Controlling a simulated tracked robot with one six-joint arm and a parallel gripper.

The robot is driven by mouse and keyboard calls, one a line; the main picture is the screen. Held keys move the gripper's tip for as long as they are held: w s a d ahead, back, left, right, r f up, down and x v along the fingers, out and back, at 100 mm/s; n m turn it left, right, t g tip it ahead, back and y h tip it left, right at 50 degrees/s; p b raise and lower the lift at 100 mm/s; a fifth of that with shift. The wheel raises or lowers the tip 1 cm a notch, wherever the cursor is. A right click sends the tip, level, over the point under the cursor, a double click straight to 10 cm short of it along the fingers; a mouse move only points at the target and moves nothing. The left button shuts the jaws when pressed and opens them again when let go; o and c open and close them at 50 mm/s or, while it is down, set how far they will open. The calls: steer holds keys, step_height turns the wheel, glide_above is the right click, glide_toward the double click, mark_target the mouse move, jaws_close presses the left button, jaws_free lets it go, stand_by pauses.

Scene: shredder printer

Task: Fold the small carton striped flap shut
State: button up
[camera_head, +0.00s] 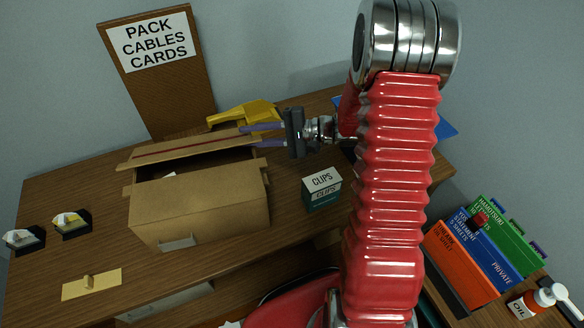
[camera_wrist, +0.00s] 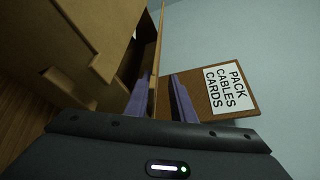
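The small carton (camera_head: 200,205) is a brown box standing on the desk. Its striped flap (camera_head: 190,150), with a dark red line along it, stands out from the far side, and a dark opening shows beside it. My gripper (camera_head: 262,135) is at the flap's right end, its two purple fingers pointing left. In the wrist view, the flap (camera_wrist: 157,55) is seen nearly edge-on and runs between the fingers of my gripper (camera_wrist: 160,95). The fingers are apart, with a gap beside the flap. I cannot tell whether the left finger touches it. The carton (camera_wrist: 85,35) fills the upper left there.
A sign board (camera_head: 150,45) reading PACK CABLES CARDS stands behind the carton. A yellow object (camera_head: 245,113) lies behind my gripper. A green CLIPS box (camera_head: 321,188) stands right of the carton. Coloured binders (camera_head: 485,255) are at far right.

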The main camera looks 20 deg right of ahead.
steer(key=v, duration=1.1)
steer(key=shift+s+a+r+n+g+h, duration=2.45)
steer(key=shift+s+a+n+g+h, duration=0.85)
steer(key=shift+s+a, duration=2.5)
steer(key=s+d+r+n+t+h, duration=0.2)
steer(key=s+r+n+t+h, duration=0.2)
steer(key=s+r+h, duration=0.3)
steer(key=shift+s+d, duration=0.15)
steer(key=shift+s, duration=0.3)
